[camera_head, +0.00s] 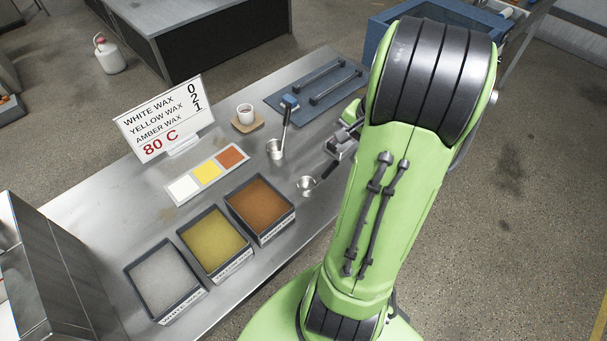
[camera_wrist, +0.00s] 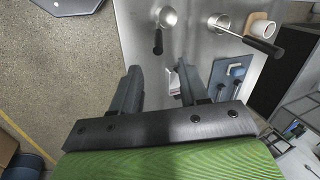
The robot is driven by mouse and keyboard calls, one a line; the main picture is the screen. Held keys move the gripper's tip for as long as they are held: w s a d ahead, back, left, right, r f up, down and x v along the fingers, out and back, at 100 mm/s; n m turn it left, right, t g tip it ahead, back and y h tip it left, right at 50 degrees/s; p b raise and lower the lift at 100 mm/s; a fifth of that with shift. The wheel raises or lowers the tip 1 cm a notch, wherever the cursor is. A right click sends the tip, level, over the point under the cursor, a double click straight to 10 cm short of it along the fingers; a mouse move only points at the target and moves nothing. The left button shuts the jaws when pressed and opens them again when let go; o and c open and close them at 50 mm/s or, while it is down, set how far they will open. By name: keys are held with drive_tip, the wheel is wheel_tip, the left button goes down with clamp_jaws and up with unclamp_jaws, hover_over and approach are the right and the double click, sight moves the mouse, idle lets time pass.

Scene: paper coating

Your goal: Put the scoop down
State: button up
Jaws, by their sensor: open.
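The scoop (camera_head: 307,185), a small metal cup with a dark handle, rests on the steel table. It also shows in the wrist view (camera_wrist: 168,16), its handle pointing toward my gripper. My gripper (camera_wrist: 158,70) is open and empty, with a gap between its fingers and the handle end. In the head view, my gripper (camera_head: 340,148) is partly hidden behind my green arm. A second metal cup (camera_head: 275,149) with a long handle stands farther back; it also shows in the wrist view (camera_wrist: 223,23).
Trays of white (camera_head: 163,279), yellow (camera_head: 214,243) and amber (camera_head: 260,209) wax stand at the front. A colour card (camera_head: 207,174) and sign (camera_head: 164,118) are behind. A white cup (camera_head: 245,114) sits on a coaster near a blue mat with bars (camera_head: 315,87).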

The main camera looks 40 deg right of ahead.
drive_tip(key=w+a+r+n, duration=0.1)
drive_tip(key=a+r+n, duration=0.3)
drive_tip(key=a, duration=0.3)
drive_tip(key=w+a+r+n, duration=0.2)
drive_tip(key=a+r+n, duration=0.15)
drive_tip(key=a, duration=0.45)
drive_tip(key=s+a+r+n+t, duration=0.1)
drive_tip(key=s+a+r+n, duration=0.2)
drive_tip(key=s+a+n, duration=0.5)
drive_tip(key=s+a, duration=0.1)
drive_tip(key=a, duration=0.2)
drive_tip(key=shift+s+a+t+h, duration=0.2)
drive_tip(key=shift+s+t+h, duration=0.15)
drive_tip(key=shift+t+h, duration=0.05)
drive_tip(key=shift+r, duration=0.1)
drive_tip(key=shift+d, duration=0.15)
